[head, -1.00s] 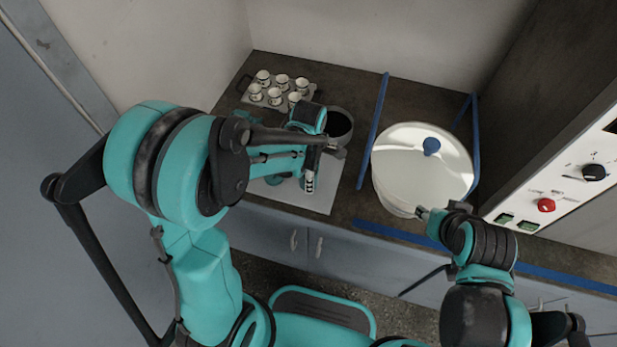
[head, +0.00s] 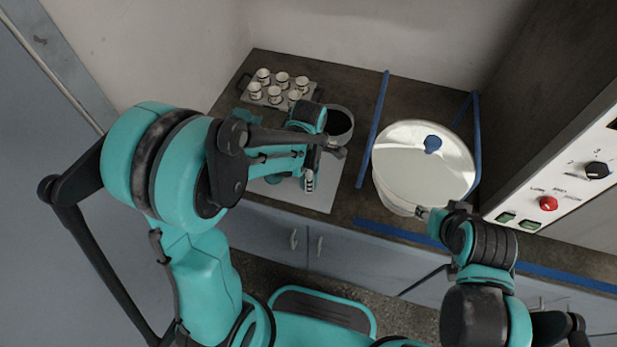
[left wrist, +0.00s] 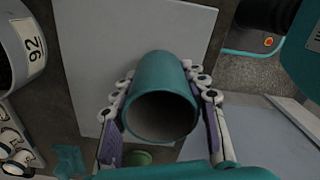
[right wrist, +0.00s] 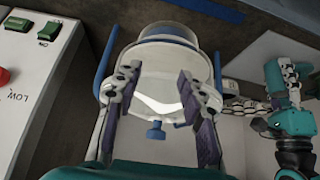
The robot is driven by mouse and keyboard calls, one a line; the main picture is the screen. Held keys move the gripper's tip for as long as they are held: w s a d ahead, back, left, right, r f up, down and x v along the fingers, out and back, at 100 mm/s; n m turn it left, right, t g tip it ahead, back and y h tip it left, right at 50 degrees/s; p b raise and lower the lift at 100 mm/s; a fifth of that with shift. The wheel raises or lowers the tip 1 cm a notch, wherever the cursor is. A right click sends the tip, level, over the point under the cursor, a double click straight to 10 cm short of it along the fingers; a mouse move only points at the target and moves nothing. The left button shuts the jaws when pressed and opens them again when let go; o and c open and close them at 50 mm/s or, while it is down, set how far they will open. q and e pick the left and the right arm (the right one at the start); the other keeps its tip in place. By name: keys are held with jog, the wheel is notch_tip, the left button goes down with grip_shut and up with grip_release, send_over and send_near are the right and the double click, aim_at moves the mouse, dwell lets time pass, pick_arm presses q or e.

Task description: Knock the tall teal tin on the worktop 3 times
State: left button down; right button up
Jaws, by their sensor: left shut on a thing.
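The tall teal tin (left wrist: 162,85) is between the two fingers of my left gripper (left wrist: 160,108) in the left wrist view, with its open, hollow end toward the camera. My left gripper is shut on it, one finger on each side. In the head view my left gripper (head: 309,178) is over the pale mat (head: 318,198) on the worktop (head: 352,206), and my arm hides most of the tin. I cannot tell whether the tin touches the worktop. My right gripper (right wrist: 157,92) is open and empty, its fingers apart in front of the white round vessel.
The white round vessel (head: 405,180) with a blue knob (head: 432,144) stands right of the mat, among blue strips. A dark pot (head: 346,137) is close behind my left gripper. A tray of several cups (head: 275,92) is at the back left. A control panel (head: 560,190) stands at right.

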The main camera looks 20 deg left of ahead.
pick_arm(q)
notch_tip(320, 180, down, 4)
jog(key=b, duration=0.3)
jog(key=shift+r, duration=0.2)
jog(key=shift+s+f+b, duration=0.15)
jog(key=shift+f+b, duration=0.05)
jog(key=shift+b, duration=0.3)
jog(key=shift+s+d+r, duration=0.1)
jog(key=shift+s+r, duration=0.05)
jog(key=shift+s, duration=0.05)
jog(key=shift+w, duration=0.25)
notch_tip(320, 180, up, 4)
jog(key=p, duration=0.3)
jog(key=shift+w+p, duration=0.1)
jog(key=shift+p, duration=0.25)
